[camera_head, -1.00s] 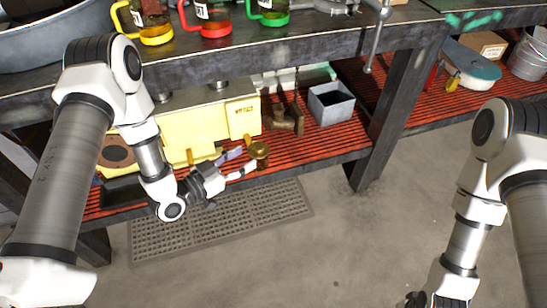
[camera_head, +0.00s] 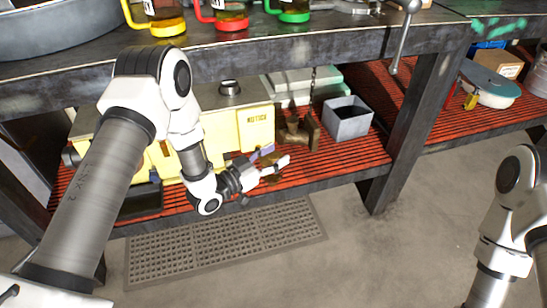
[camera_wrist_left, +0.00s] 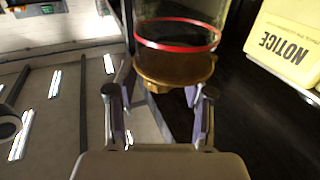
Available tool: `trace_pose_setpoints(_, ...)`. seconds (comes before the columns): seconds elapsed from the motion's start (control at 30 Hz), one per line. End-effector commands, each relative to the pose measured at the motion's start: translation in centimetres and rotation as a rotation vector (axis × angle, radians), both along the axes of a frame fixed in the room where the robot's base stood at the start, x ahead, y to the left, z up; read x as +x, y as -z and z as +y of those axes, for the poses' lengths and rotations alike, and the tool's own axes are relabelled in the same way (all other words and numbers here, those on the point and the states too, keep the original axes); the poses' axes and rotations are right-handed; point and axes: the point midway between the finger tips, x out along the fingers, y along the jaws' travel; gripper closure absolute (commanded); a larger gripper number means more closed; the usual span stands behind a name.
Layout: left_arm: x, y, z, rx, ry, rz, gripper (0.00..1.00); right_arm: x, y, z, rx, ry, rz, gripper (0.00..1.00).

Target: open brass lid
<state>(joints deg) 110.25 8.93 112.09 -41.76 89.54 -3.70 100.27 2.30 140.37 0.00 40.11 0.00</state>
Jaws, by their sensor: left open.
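The brass lid (camera_wrist_left: 175,68) is a round, gold-brown piece just beyond my left fingertips in the left wrist view. A red ring (camera_wrist_left: 178,46) circles the glassy, dark part next to it. In the head view a little of the brass (camera_head: 271,160) shows between and behind the fingers, at the right end of the yellow machine. My left gripper (camera_head: 274,157) is open, its fingers pointing at the brass piece. It also shows in the left wrist view (camera_wrist_left: 158,92), one finger on each side. I cannot tell whether they touch it. My right gripper is out of view.
The yellow machine (camera_head: 225,130) with a notice label stands on the red slatted lower shelf (camera_head: 350,155). A grey open box (camera_head: 347,121) and a brown vise-like part (camera_head: 299,132) are to its right. The worktop edge (camera_head: 300,52) overhangs the shelf.

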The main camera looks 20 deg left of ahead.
Motion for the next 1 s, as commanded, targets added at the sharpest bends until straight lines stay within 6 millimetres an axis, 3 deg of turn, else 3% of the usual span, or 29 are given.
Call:
trace_pose_setpoints(0.13,0.0,0.0,0.0,0.000,0.000,0.000,0.48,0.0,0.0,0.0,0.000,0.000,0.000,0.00)
trace_pose_setpoints(0.27,0.0,0.0,0.0,0.001,0.000,0.001,0.94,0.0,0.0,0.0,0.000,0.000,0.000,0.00)
trace_pose_setpoints(0.3,0.0,0.0,0.0,0.001,0.000,0.001,1.00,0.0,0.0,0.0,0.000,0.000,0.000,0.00)
trace_pose_setpoints(0.67,0.0,-0.3,0.1,-0.011,0.000,0.017,1.00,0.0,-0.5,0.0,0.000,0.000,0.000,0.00)
trace_pose_setpoints(1.0,0.4,-1.4,0.3,-0.103,0.001,0.154,1.00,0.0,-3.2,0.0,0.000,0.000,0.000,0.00)
